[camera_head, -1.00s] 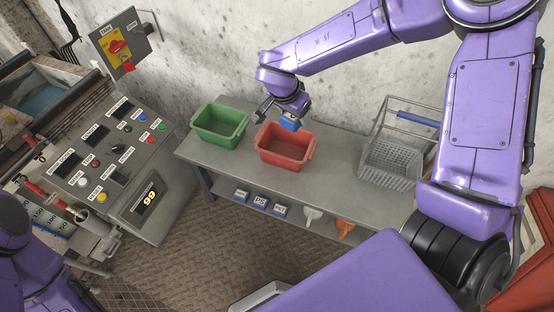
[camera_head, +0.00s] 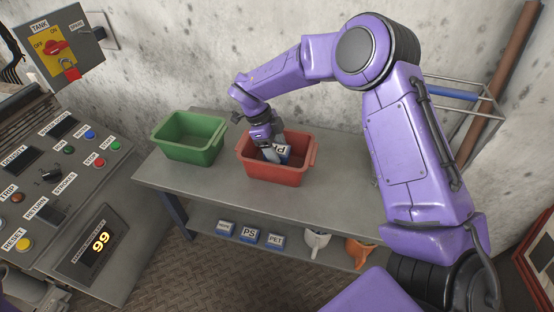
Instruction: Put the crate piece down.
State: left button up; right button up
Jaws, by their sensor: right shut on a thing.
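The crate piece (camera_head: 283,153) is a small white-and-blue block with dark lettering on its upper face. My right gripper (camera_head: 271,148) is shut on it and points down into the red crate (camera_head: 272,172). The piece is within the crate's opening, and its lower part is hidden. I cannot tell whether it touches the crate floor. A green crate (camera_head: 188,149) stands to the left on the same grey bench (camera_head: 215,186) and looks empty. My left gripper is not in view.
A control panel (camera_head: 62,175) stands at the left. A wire basket frame (camera_head: 470,95) is partly hidden behind my right arm.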

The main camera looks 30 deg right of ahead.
notch_tip(320, 180, down, 3)
jog(key=shift+r, duration=0.3)
jog(key=shift+f, duration=0.55)
jog(key=o, duration=1.1)
jog(key=shift+c, duration=0.2)
